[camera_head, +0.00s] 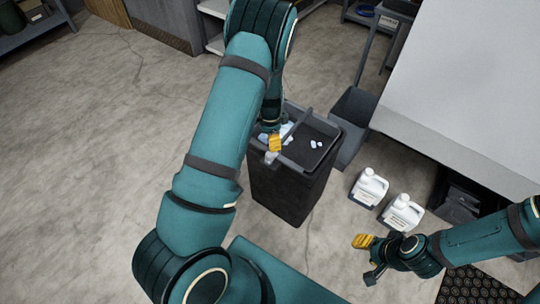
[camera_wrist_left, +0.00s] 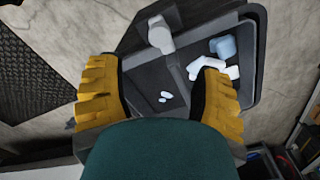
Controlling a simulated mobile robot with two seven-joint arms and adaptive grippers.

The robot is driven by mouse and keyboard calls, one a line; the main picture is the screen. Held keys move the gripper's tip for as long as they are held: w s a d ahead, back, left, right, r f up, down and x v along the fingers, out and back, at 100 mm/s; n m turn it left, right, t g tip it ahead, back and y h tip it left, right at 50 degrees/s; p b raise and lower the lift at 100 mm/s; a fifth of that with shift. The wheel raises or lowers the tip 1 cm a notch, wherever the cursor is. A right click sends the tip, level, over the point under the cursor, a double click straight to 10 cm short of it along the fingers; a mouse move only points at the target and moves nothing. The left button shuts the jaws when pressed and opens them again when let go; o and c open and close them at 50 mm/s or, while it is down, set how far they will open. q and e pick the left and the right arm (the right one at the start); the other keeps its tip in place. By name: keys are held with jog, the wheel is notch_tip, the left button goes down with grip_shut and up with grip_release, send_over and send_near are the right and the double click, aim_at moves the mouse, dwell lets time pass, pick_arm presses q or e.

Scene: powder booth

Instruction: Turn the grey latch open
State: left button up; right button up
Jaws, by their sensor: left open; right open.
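A dark bin (camera_head: 292,190) stands on the floor with its top open. A grey bar with a rounded light-grey knob, which looks like the latch (camera_wrist_left: 160,36), lies across the bin top in the left wrist view. My left gripper (camera_wrist_left: 161,98) is open above the bin. Its yellow fingers are spread to either side of the bar, and the knob lies beyond them. I cannot tell whether they touch it. In the head view my left arm hides much of this gripper. My right gripper (camera_head: 366,256) is open and empty at the lower right, away from the bin.
White and pale blue scraps (camera_wrist_left: 222,56) lie in the bin. Two white jugs (camera_head: 370,187) (camera_head: 402,213) stand on the floor right of it. A grey container (camera_head: 352,125) stands behind it, beside a large pale panel (camera_head: 460,80). The floor at left is clear.

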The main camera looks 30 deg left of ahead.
aim_at(270, 154)
pick_arm(q)
notch_tip(270, 154, down, 10)
jog(key=shift+f+b, duration=0.25)
jog(key=shift+b, duration=0.8)
grip_shut()
